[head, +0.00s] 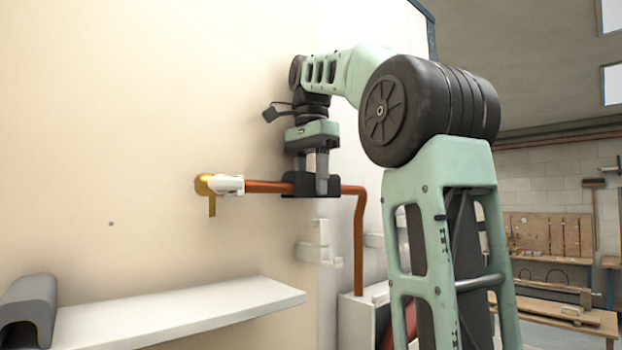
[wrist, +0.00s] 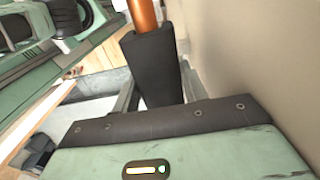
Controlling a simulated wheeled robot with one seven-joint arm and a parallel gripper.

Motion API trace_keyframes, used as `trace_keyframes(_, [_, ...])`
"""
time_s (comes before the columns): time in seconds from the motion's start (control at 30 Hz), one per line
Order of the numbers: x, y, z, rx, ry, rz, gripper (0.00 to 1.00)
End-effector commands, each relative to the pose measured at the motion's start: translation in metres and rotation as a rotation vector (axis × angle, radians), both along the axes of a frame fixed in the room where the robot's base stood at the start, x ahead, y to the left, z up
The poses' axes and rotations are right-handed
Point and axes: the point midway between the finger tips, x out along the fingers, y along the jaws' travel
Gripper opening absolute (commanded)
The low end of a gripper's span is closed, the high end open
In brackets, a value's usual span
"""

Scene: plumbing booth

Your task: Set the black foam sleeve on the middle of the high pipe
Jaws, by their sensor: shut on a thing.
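The black foam sleeve (head: 334,186) is around the high copper pipe (head: 268,187), on its level run left of the bend. In the wrist view the copper pipe (wrist: 143,14) comes out of the far end of the black sleeve (wrist: 152,62). My gripper (head: 318,188) comes down from above and is shut on the sleeve, with its fingers along the sleeve's sides. The gripper hides the middle of the sleeve in the head view. The slit side of the sleeve is not visible.
A brass fitting (head: 205,186) with a white piece (head: 230,184) ends the pipe at the left. The pipe bends down at the right. A white shelf (head: 190,312) below holds a grey foam piece (head: 30,308). The wall is close behind my gripper.

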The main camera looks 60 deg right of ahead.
Motion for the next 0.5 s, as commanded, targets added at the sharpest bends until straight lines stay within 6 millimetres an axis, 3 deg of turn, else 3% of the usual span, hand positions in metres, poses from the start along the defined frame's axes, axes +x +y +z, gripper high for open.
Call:
trace_keyframes(0.43, [-0.0001,0.0001,-0.0056,0.000,0.000,0.000,0.21])
trace_keyframes(0.47, [-0.0001,0.0001,-0.0056,0.000,0.000,0.000,0.51])
trace_keyframes(0.5, [-0.0001,0.0001,-0.0056,0.000,0.000,0.000,0.62])
